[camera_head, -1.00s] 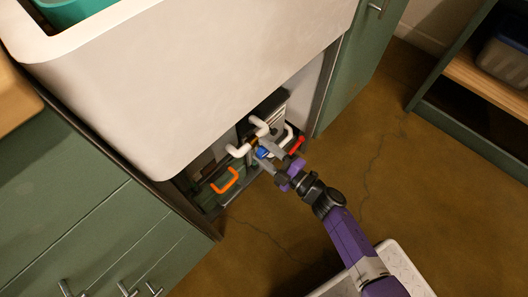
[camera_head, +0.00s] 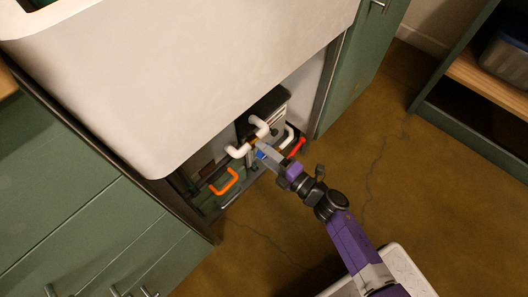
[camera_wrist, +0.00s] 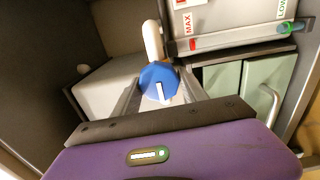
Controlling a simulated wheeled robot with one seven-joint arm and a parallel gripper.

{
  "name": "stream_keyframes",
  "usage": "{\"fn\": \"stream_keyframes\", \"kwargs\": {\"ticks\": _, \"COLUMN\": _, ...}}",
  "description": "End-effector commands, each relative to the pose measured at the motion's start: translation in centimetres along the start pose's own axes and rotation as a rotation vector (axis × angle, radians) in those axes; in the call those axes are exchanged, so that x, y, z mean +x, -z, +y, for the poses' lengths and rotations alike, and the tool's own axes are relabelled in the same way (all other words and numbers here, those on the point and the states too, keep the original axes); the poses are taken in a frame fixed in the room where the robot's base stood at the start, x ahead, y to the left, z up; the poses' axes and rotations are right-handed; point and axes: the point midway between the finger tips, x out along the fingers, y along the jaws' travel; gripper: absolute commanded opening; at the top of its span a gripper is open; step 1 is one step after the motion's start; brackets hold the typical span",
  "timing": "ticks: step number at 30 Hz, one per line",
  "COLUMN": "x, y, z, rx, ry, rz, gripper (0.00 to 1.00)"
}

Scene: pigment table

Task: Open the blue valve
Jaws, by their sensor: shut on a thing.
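The blue valve (camera_wrist: 152,74) is a round blue knob with a white line on its face, at the end of a white pipe (camera_wrist: 153,38) in the wrist view. The line stands nearly upright in that picture. My gripper (camera_wrist: 160,88) is shut on the valve, one grey finger on each side of it. In the head view my gripper (camera_head: 265,152) reaches into the open cabinet under the sink, and only a little of the blue valve (camera_head: 260,155) shows beside the fingers.
White pipes (camera_head: 239,151), an orange handle (camera_head: 224,182) and a red handle (camera_head: 297,147) are close around my gripper. A grey box with MAX and LOW labels (camera_wrist: 240,20) stands behind. The white sink (camera_head: 180,75) overhangs the opening. Floor (camera_head: 420,200) at the right is clear.

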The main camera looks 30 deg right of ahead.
Motion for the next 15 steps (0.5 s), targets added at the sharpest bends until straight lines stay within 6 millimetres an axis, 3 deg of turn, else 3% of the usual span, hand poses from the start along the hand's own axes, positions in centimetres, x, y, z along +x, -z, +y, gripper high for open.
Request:
{"fn": "stream_keyframes", "kwargs": {"ticks": 8, "x": -0.1, "y": 0.01, "z": -0.17, "rx": -0.001, "ry": 0.003, "rz": 0.0, "gripper": 0.1}}
{"fn": "stream_keyframes", "kwargs": {"ticks": 9, "x": -0.1, "y": 0.01, "z": -0.17, "rx": -0.001, "ry": 0.003, "rz": 0.0, "gripper": 0.58}}
{"fn": "stream_keyframes", "kwargs": {"ticks": 11, "x": -0.09, "y": 0.01, "z": -0.15, "rx": -0.001, "ry": 0.003, "rz": 0.0, "gripper": 0.7}}
{"fn": "stream_keyframes", "kwargs": {"ticks": 15, "x": -0.05, "y": 0.01, "z": -0.09, "rx": 0.0, "ry": 0.002, "rz": 0.0, "gripper": 0.7}}
